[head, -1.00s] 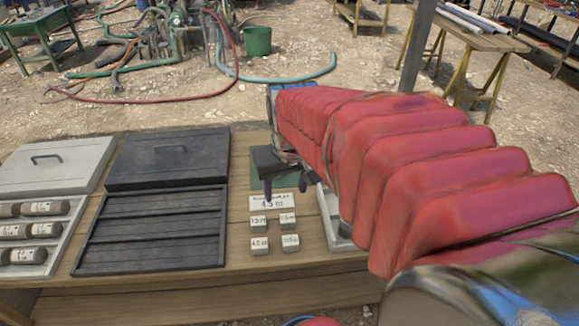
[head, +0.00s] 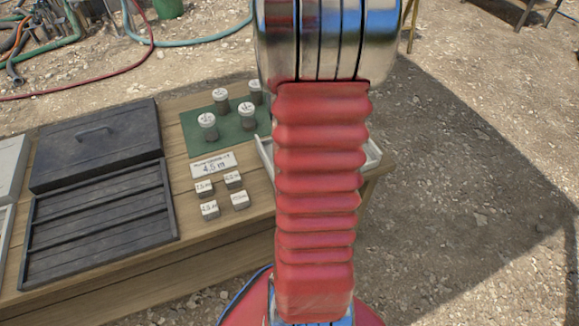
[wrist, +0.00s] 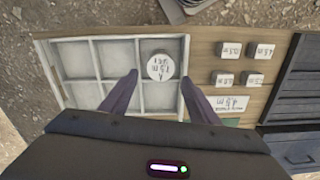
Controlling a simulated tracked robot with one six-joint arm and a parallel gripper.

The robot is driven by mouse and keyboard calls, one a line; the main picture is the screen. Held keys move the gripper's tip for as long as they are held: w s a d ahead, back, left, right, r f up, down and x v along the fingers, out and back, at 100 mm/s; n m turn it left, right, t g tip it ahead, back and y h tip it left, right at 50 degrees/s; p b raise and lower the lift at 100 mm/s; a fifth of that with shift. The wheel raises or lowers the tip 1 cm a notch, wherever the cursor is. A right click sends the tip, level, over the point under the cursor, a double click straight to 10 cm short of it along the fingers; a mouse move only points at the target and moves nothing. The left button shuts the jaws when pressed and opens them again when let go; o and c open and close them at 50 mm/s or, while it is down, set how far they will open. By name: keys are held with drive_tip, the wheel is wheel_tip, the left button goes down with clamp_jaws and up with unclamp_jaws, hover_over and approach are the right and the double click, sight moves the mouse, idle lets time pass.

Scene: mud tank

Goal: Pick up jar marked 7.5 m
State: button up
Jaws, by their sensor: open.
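In the wrist view a round jar with a pale lid (wrist: 160,66) stands in one compartment of a white tray (wrist: 44,65). The handwriting on its lid is small and seems to include 7.5 m, though the first digit is hard to read. My gripper (wrist: 160,80) is open and empty, its two fingers apart on either side of the jar's near edge as seen from above. I cannot tell the height between fingertips and lid. In the head view my arm hides the gripper and this jar; only parts of the white tray (head: 373,156) show.
Several lidded jars (head: 207,126) stand on a green mat (head: 192,138). A card marked 4.5 m (head: 213,165) and several small marked blocks (head: 209,209) lie in front. A dark slotted case (head: 97,225) with its lid (head: 97,145) is at left. The other tray compartments in view look empty.

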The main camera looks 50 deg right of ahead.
drive_tip(key=shift+f, duration=0.1)
wheel_tip(320, 180, down, 8)
drive_tip(key=shift+f, duration=0.2)
idle(0.5)
drive_tip(key=shift+f, duration=0.1)
drive_tip(key=shift+w+f, duration=0.2)
drive_tip(key=shift+f, duration=2.3)
drive_tip(key=c, duration=1.2)
